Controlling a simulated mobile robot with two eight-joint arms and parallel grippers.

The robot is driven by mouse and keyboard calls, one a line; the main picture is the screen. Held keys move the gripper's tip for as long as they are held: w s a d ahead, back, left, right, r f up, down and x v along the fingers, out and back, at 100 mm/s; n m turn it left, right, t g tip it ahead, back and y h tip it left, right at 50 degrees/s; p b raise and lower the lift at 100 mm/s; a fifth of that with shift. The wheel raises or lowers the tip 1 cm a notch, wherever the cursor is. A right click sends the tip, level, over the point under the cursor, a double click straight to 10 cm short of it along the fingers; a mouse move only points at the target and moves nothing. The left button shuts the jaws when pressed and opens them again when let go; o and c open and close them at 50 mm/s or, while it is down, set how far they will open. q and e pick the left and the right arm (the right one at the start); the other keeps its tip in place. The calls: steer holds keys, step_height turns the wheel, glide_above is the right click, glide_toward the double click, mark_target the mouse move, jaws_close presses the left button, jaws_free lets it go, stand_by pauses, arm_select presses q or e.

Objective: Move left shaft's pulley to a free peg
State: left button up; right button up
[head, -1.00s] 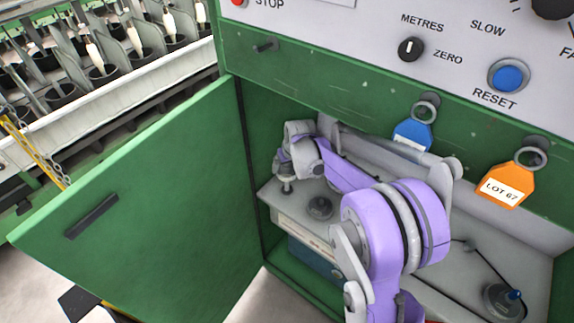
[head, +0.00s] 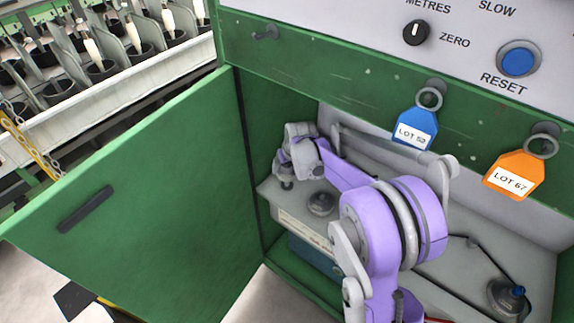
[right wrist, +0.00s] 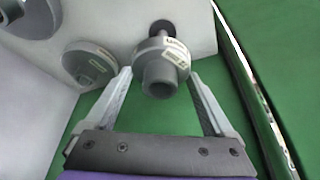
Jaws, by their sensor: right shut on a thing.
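My right gripper (head: 287,170) is inside the open green cabinet at its left end, at the grey pulley on the left shaft. In the right wrist view its two fingers (right wrist: 160,78) are shut on this grey, labelled pulley (right wrist: 165,62), one on each side. A dark shaft end shows behind it; whether the pulley is still on the shaft I cannot tell. On the green strip above, the left peg (head: 265,32) is bare. The middle peg (head: 432,88) holds a blue LOT 52 tag, and the right peg (head: 545,133) an orange LOT 67 tag. My left gripper is not in view.
The open green door (head: 140,190) stands at the left. The blue tag (head: 415,130) and orange tag (head: 513,178) hang over the opening.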

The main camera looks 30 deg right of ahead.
steer(key=shift+f, duration=0.25)
stand_by(0.3)
steer(key=shift+f+b, duration=1)
steer(key=shift+f, duration=0.2)
steer(key=shift+f, duration=0.25)
steer(key=shift+f+b, duration=0.75)
steer(key=shift+f, duration=0.15)
steer(key=shift+f, duration=0.1)
steer(key=o, duration=1.3)
